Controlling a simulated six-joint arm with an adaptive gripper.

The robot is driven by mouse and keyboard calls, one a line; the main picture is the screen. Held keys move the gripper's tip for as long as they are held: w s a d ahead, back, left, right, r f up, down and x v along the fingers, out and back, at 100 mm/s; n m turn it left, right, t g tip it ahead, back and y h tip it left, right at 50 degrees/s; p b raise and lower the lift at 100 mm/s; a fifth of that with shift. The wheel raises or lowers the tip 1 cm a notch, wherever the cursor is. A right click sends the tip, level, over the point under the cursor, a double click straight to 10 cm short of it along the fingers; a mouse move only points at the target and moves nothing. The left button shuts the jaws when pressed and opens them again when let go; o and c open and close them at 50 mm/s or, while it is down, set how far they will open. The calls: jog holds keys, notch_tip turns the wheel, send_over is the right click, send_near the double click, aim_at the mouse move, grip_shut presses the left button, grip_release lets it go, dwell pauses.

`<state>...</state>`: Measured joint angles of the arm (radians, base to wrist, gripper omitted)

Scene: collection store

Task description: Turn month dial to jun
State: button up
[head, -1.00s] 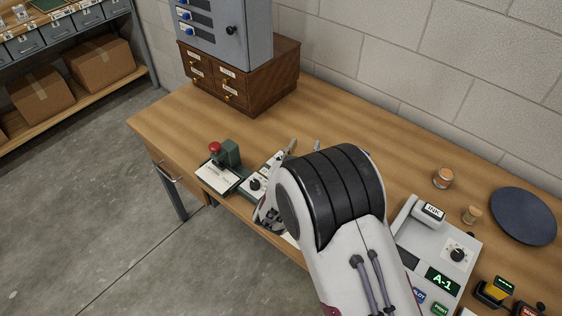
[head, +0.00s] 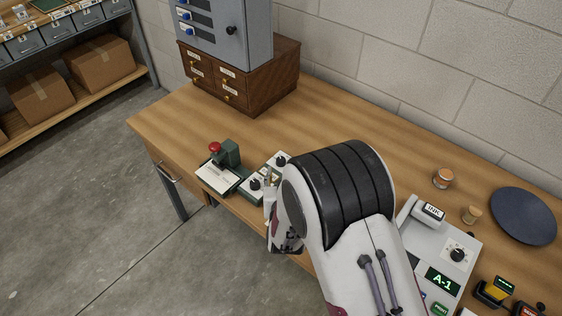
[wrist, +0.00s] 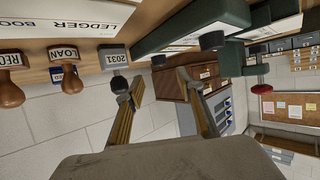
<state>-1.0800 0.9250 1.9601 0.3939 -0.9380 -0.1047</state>
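A small pale panel with two black dials stands near the desk's front edge in the head view: a nearer dial (head: 255,184) and a farther dial (head: 281,160). Their markings are too small to read, so I cannot tell which is the month dial or its setting.
A green stamping device with a red knob (head: 215,147) stands left of the dials. Wooden-handled stamps, one marked LOAN (wrist: 72,80), and a grey block marked 2031 (wrist: 114,57) show in the wrist view. A wooden drawer cabinet (head: 236,85) stands behind; the desk before it is clear.

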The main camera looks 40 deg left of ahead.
jog(key=shift+w+a+f, duration=0.1)
jog(key=shift+w, duration=0.05)
jog(key=shift+x, duration=3.75)
jog(key=shift+f, duration=0.1)
grip_shut()
